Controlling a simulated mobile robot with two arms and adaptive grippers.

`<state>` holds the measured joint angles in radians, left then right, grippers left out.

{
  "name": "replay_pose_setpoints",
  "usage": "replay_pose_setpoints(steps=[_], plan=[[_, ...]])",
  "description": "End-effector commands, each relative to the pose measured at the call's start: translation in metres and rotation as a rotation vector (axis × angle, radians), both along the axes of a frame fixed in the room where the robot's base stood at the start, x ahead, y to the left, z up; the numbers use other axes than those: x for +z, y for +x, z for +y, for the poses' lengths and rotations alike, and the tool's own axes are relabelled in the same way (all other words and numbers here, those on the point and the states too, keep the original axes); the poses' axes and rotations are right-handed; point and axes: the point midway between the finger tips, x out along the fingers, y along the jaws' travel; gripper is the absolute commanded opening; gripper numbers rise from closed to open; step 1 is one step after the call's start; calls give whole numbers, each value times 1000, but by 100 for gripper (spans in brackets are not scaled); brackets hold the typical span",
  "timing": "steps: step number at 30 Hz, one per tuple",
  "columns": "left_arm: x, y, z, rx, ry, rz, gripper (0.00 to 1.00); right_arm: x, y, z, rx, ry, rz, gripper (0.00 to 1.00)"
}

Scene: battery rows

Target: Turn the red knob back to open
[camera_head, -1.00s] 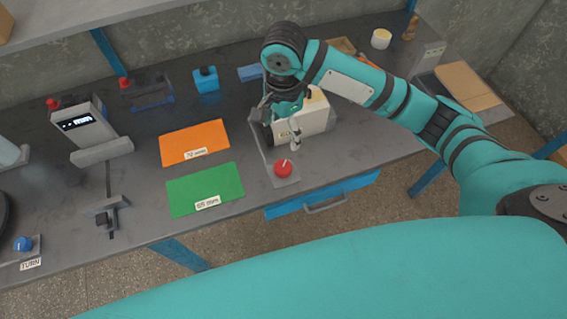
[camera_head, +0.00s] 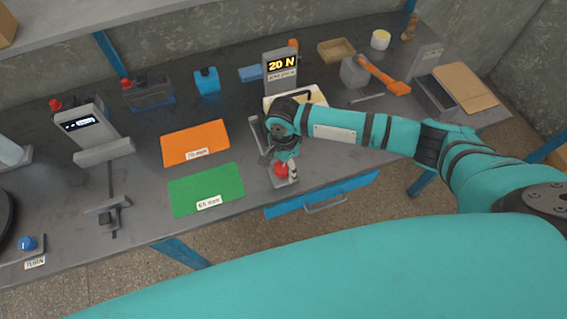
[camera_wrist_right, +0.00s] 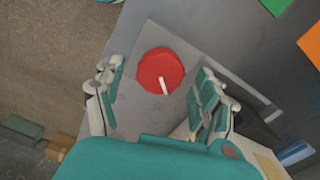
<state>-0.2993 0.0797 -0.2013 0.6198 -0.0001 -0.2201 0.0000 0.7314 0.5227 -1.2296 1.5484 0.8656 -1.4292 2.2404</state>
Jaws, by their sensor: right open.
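The red knob (camera_head: 280,170) sits on a small grey plate near the front edge of the bench, partly covered by my right gripper (camera_head: 287,166) in the head view. In the right wrist view the round red knob (camera_wrist_right: 161,71) shows whole, with a white pointer line running from its middle to its lower rim. My right gripper (camera_wrist_right: 158,95) is open, its fingers to the left and right of the knob, with gaps on both sides. I cannot tell how far above the knob the fingertips are. My left gripper does not show.
A display reading 20 N (camera_head: 281,66) stands behind the right gripper. Orange (camera_head: 194,143) and green (camera_head: 206,189) mats lie to the left. A blue knob (camera_head: 27,243) marked TURN is at far left. An orange-handled tool (camera_head: 385,78) lies at the back right.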

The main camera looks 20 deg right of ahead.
Motion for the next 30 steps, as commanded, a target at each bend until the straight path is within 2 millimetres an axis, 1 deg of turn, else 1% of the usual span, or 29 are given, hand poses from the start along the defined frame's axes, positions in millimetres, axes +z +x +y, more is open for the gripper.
replay_pose_setpoints(steps=[3,11,14,24,27,30], plan=[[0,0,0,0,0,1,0,-6,0,0,1,-1,0,72],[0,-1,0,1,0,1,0,-7,0,0,1,-1,0,72],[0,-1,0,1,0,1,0,-7,0,0,1,-1,0,60],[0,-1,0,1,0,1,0,-7,0,0,1,-1,0,16],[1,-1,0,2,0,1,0,-6,0,0,2,-1,1,16],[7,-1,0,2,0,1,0,-5,-1,0,11,0,1,16]])
